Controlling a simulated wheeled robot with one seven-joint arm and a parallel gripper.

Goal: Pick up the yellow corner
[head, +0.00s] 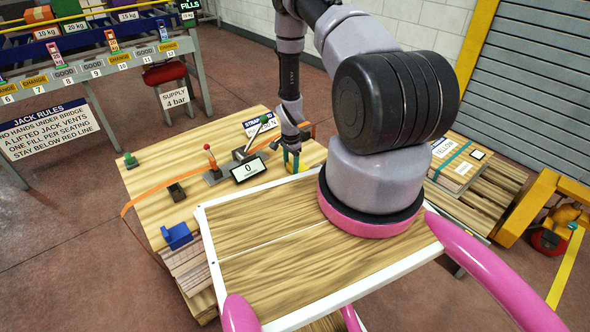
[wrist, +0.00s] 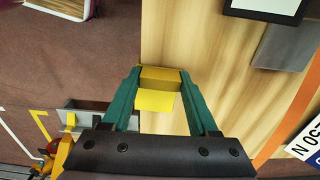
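The yellow corner (wrist: 157,101) is a small bent yellow piece in the middle of the wrist view, with a darker top face and a brighter face below. My gripper (wrist: 160,76) has teal fingers, one on each side of the piece, and both look pressed against it. In the head view my gripper (head: 291,161) is small, at the far right part of the wooden table (head: 150,182). I cannot tell whether the yellow corner touches the table or hangs just above it.
A display reading 0 (head: 248,169), a red-knobbed lever (head: 210,160), a small dark block (head: 177,192) and a blue block (head: 177,236) are on the table. An orange strap (head: 160,191) crosses it. A white-framed wooden tray (head: 262,242) is nearer. A pallet (head: 478,185) stands right.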

